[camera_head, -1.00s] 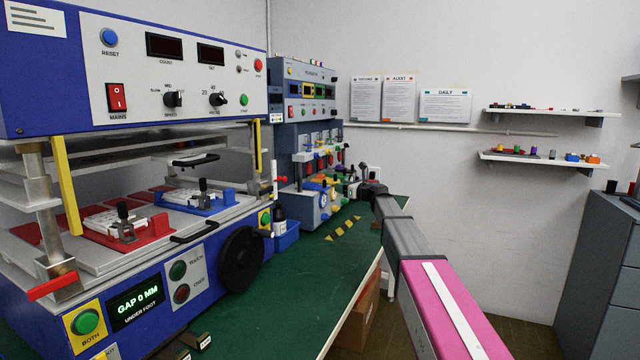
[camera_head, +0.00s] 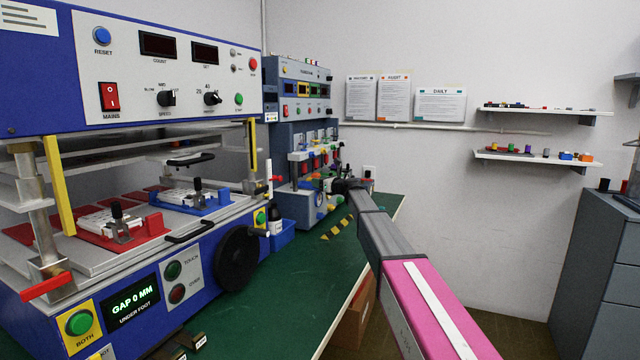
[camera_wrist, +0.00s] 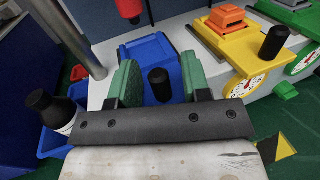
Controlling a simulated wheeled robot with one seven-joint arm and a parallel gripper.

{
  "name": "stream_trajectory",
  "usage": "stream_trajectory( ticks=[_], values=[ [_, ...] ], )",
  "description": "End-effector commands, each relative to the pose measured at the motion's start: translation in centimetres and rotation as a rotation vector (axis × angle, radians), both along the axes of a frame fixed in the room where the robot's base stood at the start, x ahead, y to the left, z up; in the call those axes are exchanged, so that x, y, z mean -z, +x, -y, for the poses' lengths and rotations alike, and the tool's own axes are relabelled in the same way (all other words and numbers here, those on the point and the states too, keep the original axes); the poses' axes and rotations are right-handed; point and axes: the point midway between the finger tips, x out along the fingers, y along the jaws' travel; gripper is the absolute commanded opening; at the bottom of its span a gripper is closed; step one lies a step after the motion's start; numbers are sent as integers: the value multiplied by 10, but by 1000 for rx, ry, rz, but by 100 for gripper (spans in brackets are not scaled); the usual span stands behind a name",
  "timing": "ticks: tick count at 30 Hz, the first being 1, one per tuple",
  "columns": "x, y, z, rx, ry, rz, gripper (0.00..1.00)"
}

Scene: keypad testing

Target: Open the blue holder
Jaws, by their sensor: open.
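In the wrist view a blue holder (camera_wrist: 148,50) sits at the left end of a pale grey test unit, with an upright black knob (camera_wrist: 159,82) at its near side. My gripper (camera_wrist: 160,80) is open, its two green finger pads to the left and right of the knob, apparently with gaps on both sides. In the head view my gripper (camera_head: 326,184) is small at the grey tester and the blue holder there is mostly hidden. Another blue fixture (camera_head: 200,204) with a black-knobbed clamp lies in the large press at left.
A yellow holder (camera_wrist: 238,50) with a dial and black knob stands right of the blue one, a green holder (camera_wrist: 300,20) beyond. A red plunger (camera_wrist: 129,8) hangs above. A black bottle (camera_wrist: 48,108) stands in a blue bin (camera_wrist: 50,143) at left. The green bench (camera_head: 270,290) is mostly clear.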

Motion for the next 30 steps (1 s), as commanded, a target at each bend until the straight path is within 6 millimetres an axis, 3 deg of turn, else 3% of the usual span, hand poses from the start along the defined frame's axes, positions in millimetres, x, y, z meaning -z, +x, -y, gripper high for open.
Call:
stream_trajectory(
  ticks=[2,6,14,17,24,30],
  values=[
    [0,0,0,0,0,0,44],
    [0,0,0,0,0,0,0],
    [0,-3,7,0,0,0,0],
    [0,-9,22,1,0,0,0],
    [0,-29,77,3,1,1,0],
    [0,-34,93,0,1,1,0]
  ],
)
